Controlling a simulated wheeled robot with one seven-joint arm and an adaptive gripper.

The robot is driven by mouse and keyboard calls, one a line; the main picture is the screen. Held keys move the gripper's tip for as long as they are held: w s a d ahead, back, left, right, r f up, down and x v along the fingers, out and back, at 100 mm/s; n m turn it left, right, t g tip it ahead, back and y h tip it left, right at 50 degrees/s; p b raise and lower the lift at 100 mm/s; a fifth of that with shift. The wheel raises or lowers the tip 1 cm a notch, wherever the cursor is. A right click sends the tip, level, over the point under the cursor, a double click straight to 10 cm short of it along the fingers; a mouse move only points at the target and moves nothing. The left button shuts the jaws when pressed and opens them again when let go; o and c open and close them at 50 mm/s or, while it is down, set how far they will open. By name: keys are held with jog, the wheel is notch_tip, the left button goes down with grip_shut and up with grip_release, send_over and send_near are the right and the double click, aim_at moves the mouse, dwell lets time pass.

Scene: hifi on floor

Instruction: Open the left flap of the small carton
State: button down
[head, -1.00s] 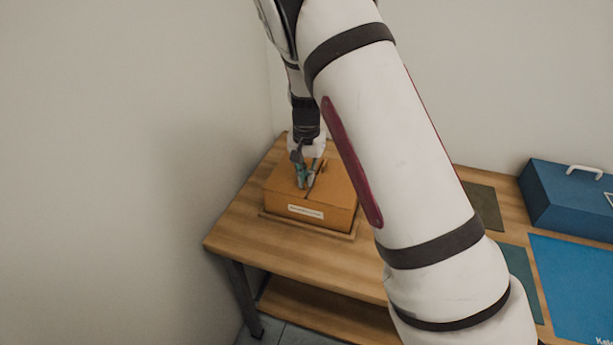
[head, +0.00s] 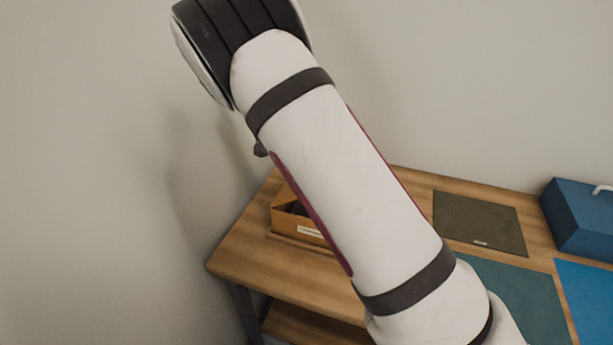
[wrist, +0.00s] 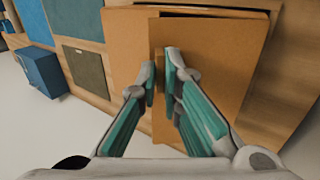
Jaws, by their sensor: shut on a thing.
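The small carton (head: 285,223) stands on the wooden table, partly behind my arm in the head view. Its orange-brown front wall with a white label shows, and a dark opening shows at its top left. In the wrist view, my gripper (wrist: 161,75) has its teal fingers closed about the edge of a brown carton flap (wrist: 207,88). This flap appears raised, standing out from the carton toward the camera. Another brown carton panel (wrist: 125,52) shows to its left. My gripper is hidden in the head view, and how far the flap has swung is hard to tell.
The wooden table (head: 240,258) has its left edge near a wall. To the right lie a dark mat (head: 478,222), a teal mat (head: 510,300) and a blue mat (head: 590,305). A blue toolbox (head: 580,220) stands at the back right.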

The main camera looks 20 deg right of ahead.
jog(key=w+a, duration=0.1)
jog(key=w+a+r+b, duration=0.1)
jog(key=a, duration=0.1)
jog(key=shift+w+r+b, duration=0.1)
jog(key=shift+r+b, duration=0.1)
jog(key=shift+b, duration=0.1)
jog(key=shift+w+a+r+b, duration=0.1)
jog(key=shift+w+a+b, duration=0.3)
jog(key=shift+a, duration=0.25)
jog(key=shift+w+a+r+b, duration=0.1)
jog(key=shift+w+a+b, duration=0.15)
jog(key=shift+a+b, duration=0.35)
jog(key=shift+a, duration=0.1)
jog(key=shift+f, duration=0.1)
jog(key=c, duration=2)
grip_release()
jog(key=shift+o, duration=1.2)
jog(key=shift+w+f, duration=0.15)
notch_tip(320, 180, up, 11)
jog(key=shift+d, duration=0.2)
